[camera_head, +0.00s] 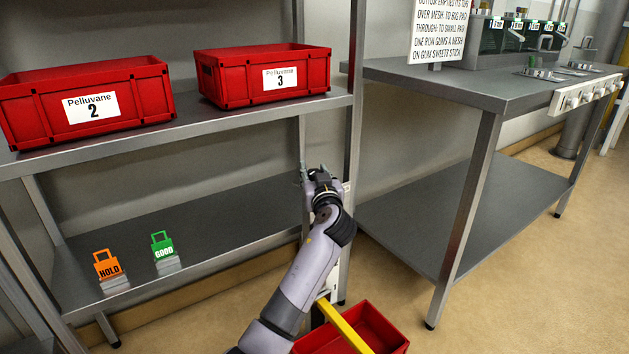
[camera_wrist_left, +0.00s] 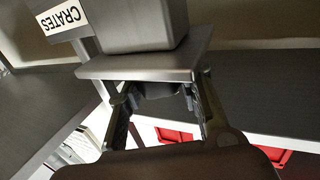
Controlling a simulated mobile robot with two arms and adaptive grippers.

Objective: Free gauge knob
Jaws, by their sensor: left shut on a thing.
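My left gripper (camera_head: 312,172) is by the shelf rack's front right post, below the upper shelf. In the left wrist view its two fingers (camera_wrist_left: 165,108) are on either side of a dark rounded part (camera_wrist_left: 158,90), shut on it. This part sits under a grey plate (camera_wrist_left: 140,67) with a grey block (camera_wrist_left: 135,25) against it. I cannot tell for certain whether the dark part is the gauge knob. In the head view the gripper hides what it holds. My right gripper is in neither view.
Red crates (camera_head: 88,100) and (camera_head: 263,75) stand on the upper shelf. An orange HOLD tag (camera_head: 107,264) and a green GOOD tag (camera_head: 162,246) are on the lower shelf. A red crate (camera_head: 375,328) and a yellow bar (camera_head: 342,326) are low in front. A steel table (camera_head: 440,85) stands right.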

